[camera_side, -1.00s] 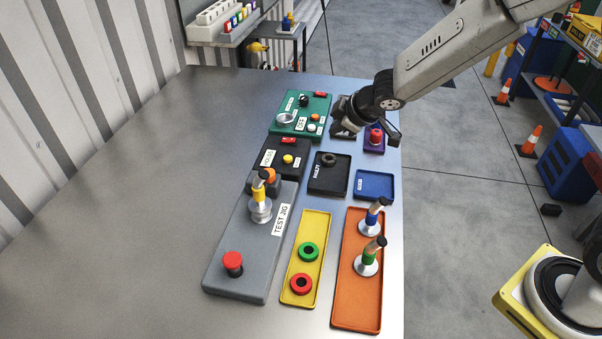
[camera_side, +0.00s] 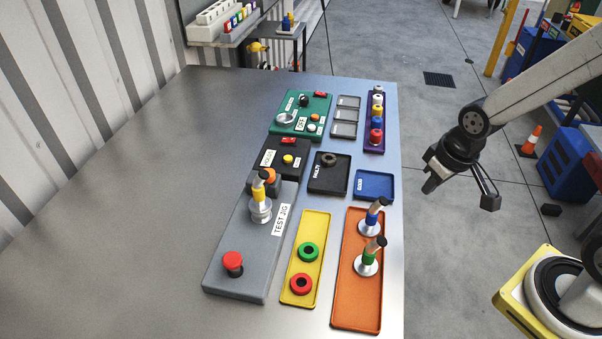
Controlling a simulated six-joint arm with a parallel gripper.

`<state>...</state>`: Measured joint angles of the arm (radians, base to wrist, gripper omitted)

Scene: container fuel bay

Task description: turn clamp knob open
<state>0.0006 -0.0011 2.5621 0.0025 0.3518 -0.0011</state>
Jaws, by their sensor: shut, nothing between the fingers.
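The grey test jig (camera_side: 238,250) lies on the left part of the table setup. It has an orange knob (camera_side: 268,175) at its far end and a red mushroom-shaped knob (camera_side: 232,262) at its near end. No readable label marks either as the clamp knob. An injector-like part with a yellow band (camera_side: 260,195) stands upright on the jig and partly hides the orange knob. My gripper (camera_side: 430,187) is shut and empty, off the table's right edge, well apart from the jig.
An orange tray (camera_side: 352,305) holds two upright parts with blue and green bands. A yellow tray (camera_side: 296,285) holds green and red rings. Black (camera_side: 318,185) and blue (camera_side: 374,187) trays, a green panel (camera_side: 321,106) and a purple rack (camera_side: 367,143) lie beyond. The left tabletop is clear.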

